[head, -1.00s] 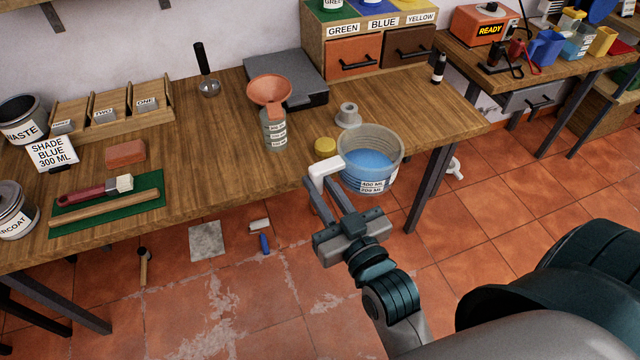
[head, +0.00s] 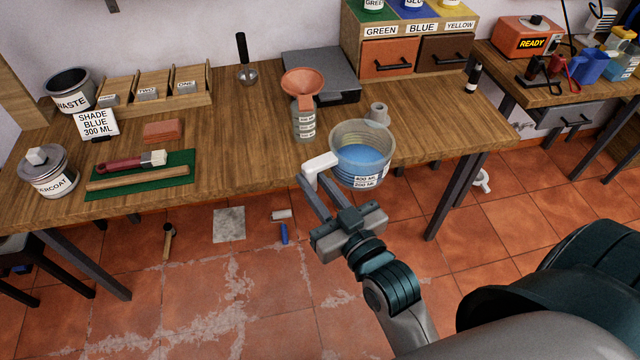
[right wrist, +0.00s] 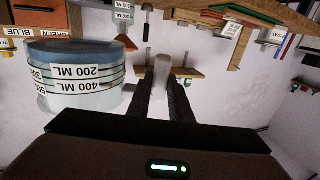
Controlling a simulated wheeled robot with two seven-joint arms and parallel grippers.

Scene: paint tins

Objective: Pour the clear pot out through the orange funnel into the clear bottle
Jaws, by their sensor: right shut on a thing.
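The clear pot (head: 375,135) holds blue liquid and looks about upright near the table's front edge. My right gripper (head: 316,180) is shut on the pot's white handle (head: 321,163), left of the pot. The right wrist view shows an upside-down picture, with the pot (right wrist: 80,78) at left and the handle (right wrist: 161,72) between my fingers (right wrist: 163,95). The orange funnel (head: 303,82) sits in the mouth of the clear bottle (head: 305,125), which stands on the table left of and behind the pot. The pot is apart from the funnel. My left gripper is not in view.
A grey ring-like piece (head: 378,113) stands just behind the pot. A dark grey box (head: 322,72) lies behind the funnel. A ladle-like tool (head: 243,62) stands further left. A brick-coloured block (head: 163,131) and green mat (head: 180,188) lie left. Table between mat and bottle is clear.

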